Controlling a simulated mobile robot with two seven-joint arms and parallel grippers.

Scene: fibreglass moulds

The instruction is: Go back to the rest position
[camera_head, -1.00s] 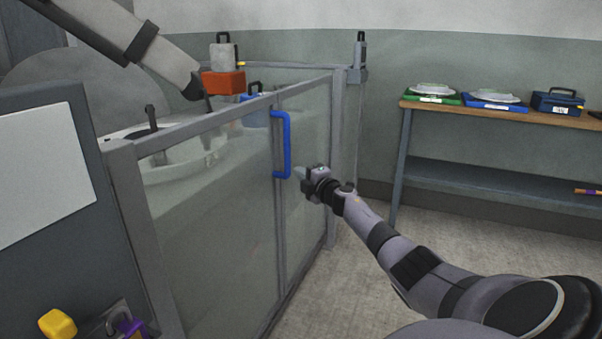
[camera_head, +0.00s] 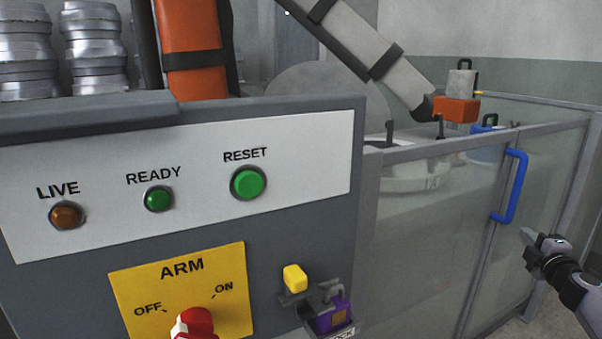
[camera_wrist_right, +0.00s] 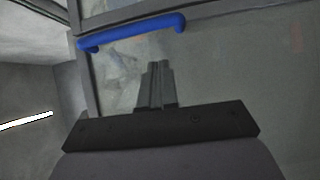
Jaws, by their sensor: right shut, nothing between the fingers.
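My right gripper (camera_head: 530,238) is at the right edge of the head view, in front of the glazed gate. It is shut and empty. In the right wrist view its closed fingers (camera_wrist_right: 158,85) point towards the blue handle (camera_wrist_right: 130,32), with a gap between them. The blue handle (camera_head: 514,187) is fixed upright on the gate frame (camera_head: 482,240) in the head view, just above and left of my right gripper. The gate looks closed. My left gripper is not in view.
A grey control panel (camera_head: 330,240) with a green RESET button (camera_head: 248,182) and a red ARM switch (camera_head: 195,322) fills the left. A purple padlock (camera_head: 331,314) and a yellow block (camera_head: 295,278) hang beside it. Behind the gate, a machine arm carries an orange block (camera_head: 456,109).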

